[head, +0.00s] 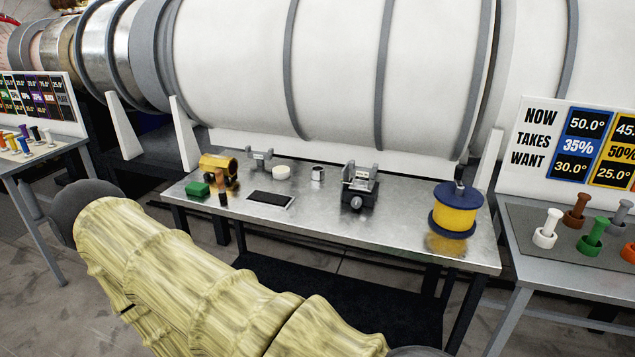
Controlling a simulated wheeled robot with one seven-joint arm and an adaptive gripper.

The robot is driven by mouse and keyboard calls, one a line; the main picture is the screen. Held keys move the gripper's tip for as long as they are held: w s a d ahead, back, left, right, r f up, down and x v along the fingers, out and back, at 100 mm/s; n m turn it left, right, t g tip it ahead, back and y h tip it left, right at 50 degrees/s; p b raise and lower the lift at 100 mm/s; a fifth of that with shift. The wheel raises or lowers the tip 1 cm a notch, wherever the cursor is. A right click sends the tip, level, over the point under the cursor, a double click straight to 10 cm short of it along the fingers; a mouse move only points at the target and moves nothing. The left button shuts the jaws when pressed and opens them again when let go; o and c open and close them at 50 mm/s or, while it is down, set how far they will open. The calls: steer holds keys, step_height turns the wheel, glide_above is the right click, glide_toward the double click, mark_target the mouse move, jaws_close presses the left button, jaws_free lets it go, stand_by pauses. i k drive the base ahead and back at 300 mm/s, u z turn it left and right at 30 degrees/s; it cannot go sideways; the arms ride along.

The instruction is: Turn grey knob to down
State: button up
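Colored knobs stand on two side tables. On the right table are a white knob (546,229), a brown knob (576,211), a green knob (593,236), an orange knob at the edge and another pale one (620,214). On the left table several small knobs (22,140) stand in a row, too small to tell which is grey. A dark device (359,184) on the middle table has a grey round knob (356,202) on its front; its setting cannot be read. My arm in a yellowish sleeve crosses the lower left; my gripper is not in view.
A sign (543,138) stands at right.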

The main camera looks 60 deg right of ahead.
mark_target(356, 204)
steer(key=z, duration=0.3)
steer(key=i, duration=1.25)
steer(key=z, duration=1.45)
steer(key=i, duration=0.75)
steer(key=z, duration=0.95)
